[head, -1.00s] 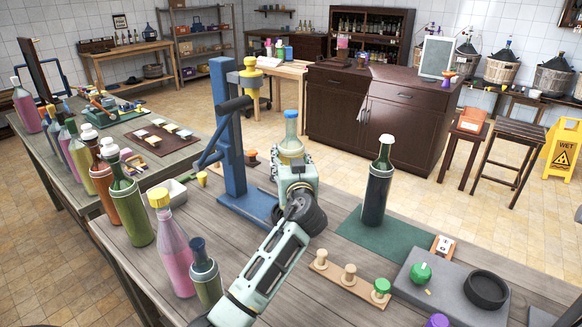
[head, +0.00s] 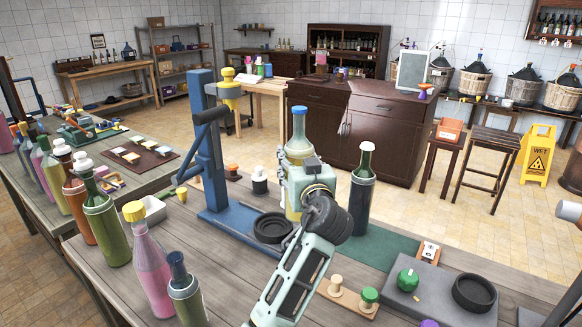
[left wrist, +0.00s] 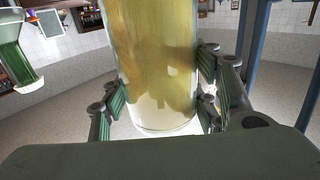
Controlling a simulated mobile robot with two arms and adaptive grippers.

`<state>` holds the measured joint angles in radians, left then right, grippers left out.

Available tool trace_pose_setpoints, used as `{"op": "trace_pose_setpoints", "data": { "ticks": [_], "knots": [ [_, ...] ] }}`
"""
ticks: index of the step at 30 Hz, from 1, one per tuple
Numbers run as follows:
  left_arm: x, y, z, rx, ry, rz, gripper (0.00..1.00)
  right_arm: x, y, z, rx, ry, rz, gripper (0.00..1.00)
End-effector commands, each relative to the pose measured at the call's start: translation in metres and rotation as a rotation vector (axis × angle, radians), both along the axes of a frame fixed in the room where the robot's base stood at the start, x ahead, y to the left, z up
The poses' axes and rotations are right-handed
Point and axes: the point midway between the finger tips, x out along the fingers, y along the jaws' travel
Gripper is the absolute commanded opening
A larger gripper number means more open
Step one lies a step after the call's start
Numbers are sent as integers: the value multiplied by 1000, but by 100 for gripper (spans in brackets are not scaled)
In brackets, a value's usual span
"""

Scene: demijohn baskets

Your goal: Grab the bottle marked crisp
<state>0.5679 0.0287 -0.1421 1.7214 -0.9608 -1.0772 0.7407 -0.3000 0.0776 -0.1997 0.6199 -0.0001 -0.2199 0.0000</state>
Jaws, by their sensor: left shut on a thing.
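My left gripper (head: 303,178) is shut on a clear bottle (head: 298,128) with a blue cap and yellowish contents. The bottle is upright and appears raised above the near table, just right of the blue stand. In the left wrist view the yellowish bottle (left wrist: 150,60) fills the middle, with green-padded fingers on both sides and its base showing. I see no readable label, so I cannot tell whether it is marked crisp. A dark green bottle (head: 362,195) stands just right of the gripper on a green mat (head: 390,250). My right gripper is not visible.
The blue stand (head: 213,150) rises close left of the held bottle. A black ring (head: 272,228) lies at its foot. Several bottles line the left, including a pink one (head: 147,265). A wooden strip with stoppers (head: 345,298) and a grey slab (head: 430,290) lie at front right.

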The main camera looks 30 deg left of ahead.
Motion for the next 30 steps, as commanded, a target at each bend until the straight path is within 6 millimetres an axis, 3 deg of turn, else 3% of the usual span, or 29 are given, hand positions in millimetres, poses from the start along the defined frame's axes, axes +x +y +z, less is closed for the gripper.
{"op": "trace_pose_setpoints", "data": {
  "ticks": [1,12,30],
  "knots": [
    [-1,-4,8,3,-14,-2,0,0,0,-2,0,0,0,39],
    [-3,-22,19,4,-14,-1,0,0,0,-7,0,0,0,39],
    [-4,-29,24,5,-12,-1,0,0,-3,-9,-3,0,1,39]
  ]
}}
